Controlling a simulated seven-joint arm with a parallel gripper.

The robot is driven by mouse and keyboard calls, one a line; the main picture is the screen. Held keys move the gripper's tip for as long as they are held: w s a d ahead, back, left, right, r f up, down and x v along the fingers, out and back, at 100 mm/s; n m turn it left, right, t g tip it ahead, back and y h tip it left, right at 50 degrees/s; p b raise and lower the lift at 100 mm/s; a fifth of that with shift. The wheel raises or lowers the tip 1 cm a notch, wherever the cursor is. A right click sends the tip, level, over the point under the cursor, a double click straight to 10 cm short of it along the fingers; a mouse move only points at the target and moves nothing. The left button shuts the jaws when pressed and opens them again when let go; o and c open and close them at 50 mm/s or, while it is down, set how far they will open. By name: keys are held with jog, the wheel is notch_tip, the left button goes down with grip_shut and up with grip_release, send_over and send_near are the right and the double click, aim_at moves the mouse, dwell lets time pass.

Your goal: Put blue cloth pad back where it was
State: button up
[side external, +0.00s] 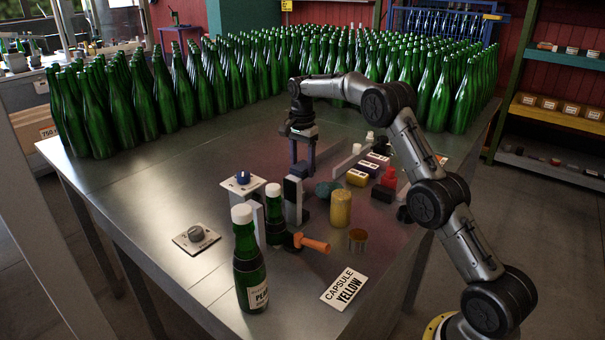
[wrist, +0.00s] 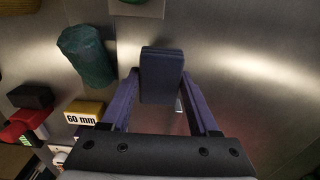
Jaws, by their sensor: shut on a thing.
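My gripper (wrist: 161,82) is shut on the blue cloth pad (wrist: 162,70), a dark blue block between the two purple fingers in the wrist view. In the side external view my gripper (side external: 303,160) points down over the middle of the metal table, behind the upright grey stand. The pad is small and hard to make out there. I cannot tell whether its underside touches the table.
A teal rolled cloth (wrist: 86,55) and a yellow 60 mm block (wrist: 84,112) lie left of my gripper. Many green bottles fill the back.

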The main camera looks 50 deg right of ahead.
jog(key=shift+s+f, duration=0.1)
jog(key=shift+f, duration=1.2)
jog(key=shift+f, duration=0.1)
jog(key=o, duration=1.3)
